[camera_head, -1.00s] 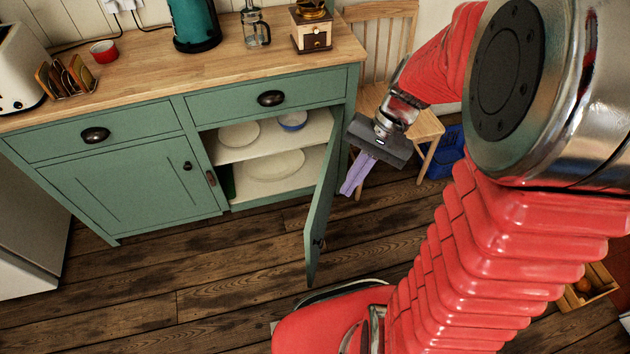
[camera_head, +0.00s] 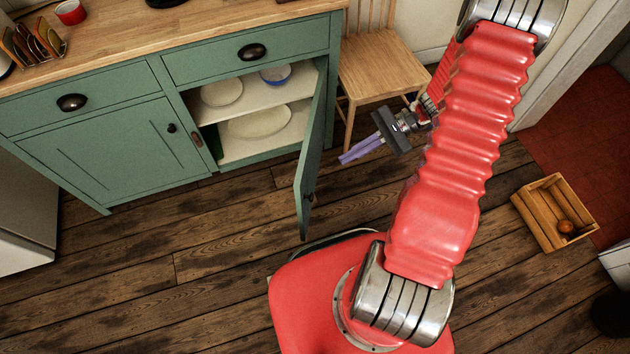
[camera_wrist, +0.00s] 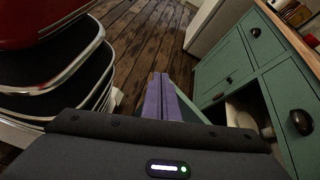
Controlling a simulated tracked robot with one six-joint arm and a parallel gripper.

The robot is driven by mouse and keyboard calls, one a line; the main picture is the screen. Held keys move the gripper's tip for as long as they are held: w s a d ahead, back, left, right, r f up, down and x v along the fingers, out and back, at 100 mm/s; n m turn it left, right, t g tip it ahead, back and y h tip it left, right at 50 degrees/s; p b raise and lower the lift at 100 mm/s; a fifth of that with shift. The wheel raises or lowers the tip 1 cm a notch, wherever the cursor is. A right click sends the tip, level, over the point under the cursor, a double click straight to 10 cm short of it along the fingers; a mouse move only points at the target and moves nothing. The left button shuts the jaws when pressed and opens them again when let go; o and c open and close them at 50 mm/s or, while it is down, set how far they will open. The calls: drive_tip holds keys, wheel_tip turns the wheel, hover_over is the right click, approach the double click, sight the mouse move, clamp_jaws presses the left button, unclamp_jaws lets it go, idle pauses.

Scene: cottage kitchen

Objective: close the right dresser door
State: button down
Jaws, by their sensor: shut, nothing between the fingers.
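The right dresser door (camera_head: 312,160) is green and stands open, swung out toward me from the right end of the dresser (camera_head: 110,140). Its dark knob (camera_head: 309,197) is near the free edge. My gripper (camera_head: 342,160) is shut and empty, with purple fingers pointing left toward the outer face of the door. A small gap shows between the fingertips and the door. In the wrist view the shut fingers (camera_wrist: 158,80) point forward. The door there is mostly hidden behind the fingers and the gripper body.
Plates (camera_head: 260,121) and a blue bowl (camera_head: 275,75) sit on the open cupboard's shelves. The left door (camera_head: 100,150) is shut. A wooden chair (camera_head: 385,65) stands right of the dresser. A crate (camera_head: 550,212) lies at the right.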

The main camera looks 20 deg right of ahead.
sight(303, 181)
drive_tip(key=s+d+f+m+t+y, duration=0.1)
drive_tip(key=f+m+t, duration=0.3)
drive_tip(key=f, duration=0.4)
drive_tip(key=s+d+f+m+t+y, duration=0.2)
drive_tip(key=f+m+t, duration=0.3)
drive_tip(key=f, duration=0.3)
drive_tip(key=shift+f+m, duration=0.2)
drive_tip(key=shift+m, duration=0.1)
drive_tip(key=shift+d, duration=0.1)
drive_tip(key=shift+x, duration=7)
drive_tip(key=shift+s+r, duration=0.1)
drive_tip(key=shift+r, duration=0.1)
